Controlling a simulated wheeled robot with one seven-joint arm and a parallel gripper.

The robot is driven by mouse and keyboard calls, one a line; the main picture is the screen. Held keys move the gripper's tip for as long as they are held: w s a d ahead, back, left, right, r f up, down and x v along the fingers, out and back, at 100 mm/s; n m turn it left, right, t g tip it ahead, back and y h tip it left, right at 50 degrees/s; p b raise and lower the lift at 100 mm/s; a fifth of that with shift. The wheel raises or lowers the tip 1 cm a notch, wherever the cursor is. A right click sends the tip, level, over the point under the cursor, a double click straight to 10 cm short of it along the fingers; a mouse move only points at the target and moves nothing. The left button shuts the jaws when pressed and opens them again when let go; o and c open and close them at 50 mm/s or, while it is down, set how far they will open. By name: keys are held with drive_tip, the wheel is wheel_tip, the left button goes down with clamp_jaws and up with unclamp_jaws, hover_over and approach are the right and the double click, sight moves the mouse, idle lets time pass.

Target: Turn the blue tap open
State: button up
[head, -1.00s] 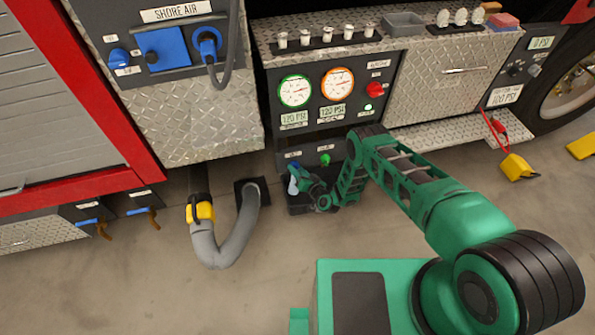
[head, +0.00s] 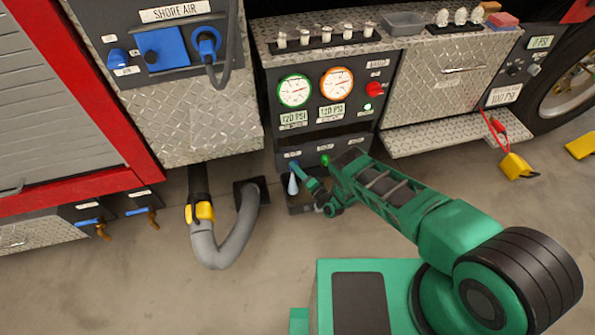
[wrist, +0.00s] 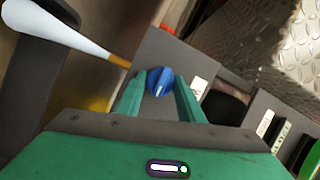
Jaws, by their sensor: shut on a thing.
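The blue tap (wrist: 160,81) is a round knob on a grey panel in the wrist view. My gripper (wrist: 159,78) is shut on it, one green finger on each side. In the head view the tap (head: 293,163) shows small at the low panel, with my gripper (head: 301,169) at it, partly covering it. A pale blue-white stream (head: 293,184) hangs below the tap. In the wrist view the stream (wrist: 65,35) widens away from a brass-coloured spout (wrist: 118,62).
A green knob (head: 325,160) sits just right of the blue tap. A dark tray (head: 300,207) lies below on the floor. A grey hose (head: 225,245) with a yellow coupling curves to the left. Gauges (head: 294,91) are above. The floor in front is clear.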

drive_tip(key=shift+s+d+f+m, duration=0.1)
drive_tip(key=shift+d+f+m, duration=0.15)
drive_tip(key=shift+m, duration=0.15)
idle(0.4)
drive_tip(key=o, duration=1)
drive_tip(key=shift+o, duration=0.3)
drive_tip(key=shift+a+r, duration=0.1)
drive_tip(key=v, duration=1)
drive_tip(key=shift+s+d, duration=0.2)
drive_tip(key=shift+s, duration=0.05)
